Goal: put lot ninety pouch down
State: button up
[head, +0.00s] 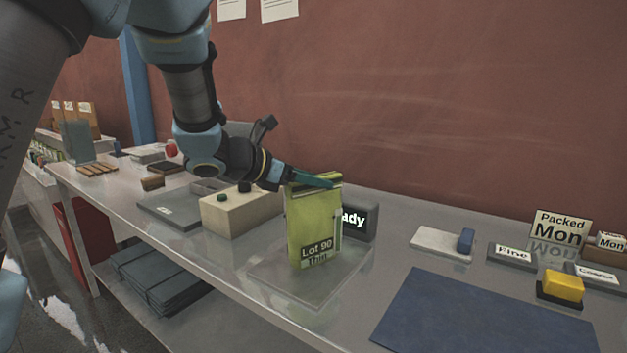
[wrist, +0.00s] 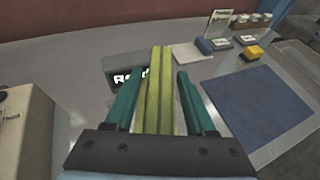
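The lot ninety pouch (head: 314,225) is yellow-green, with a "Lot 90" label low on its front. It stands upright on a flat grey plate (head: 270,280), in front of a dark display (head: 360,220) partly reading "Ready". My gripper (head: 318,180) is at the pouch's top edge. In the wrist view, its teal fingers (wrist: 158,98) lie on either side of the pouch (wrist: 158,75), with a narrow gap showing on each side. The gripper looks open around it. The pouch's lower end is hidden in the wrist view.
A beige box (head: 240,212) with dark knobs stands close to the left of the pouch. A blue mat (head: 480,315) lies to the right. Behind it are a white pad with a blue block (head: 466,240), a "Fine" plate (head: 512,255) and a yellow block (head: 563,286).

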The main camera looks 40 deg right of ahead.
jog(key=shift+o, duration=0.6)
jog(key=shift+r, duration=0.1)
jog(key=shift+r+p, duration=0.15)
jog(key=shift+p, duration=0.15)
jog(key=b+v, duration=0.2)
jog(key=v, duration=1)
jog(key=shift+b, duration=0.3)
jog(key=shift+a+f, duration=0.1)
jog(key=shift+f, duration=0.2)
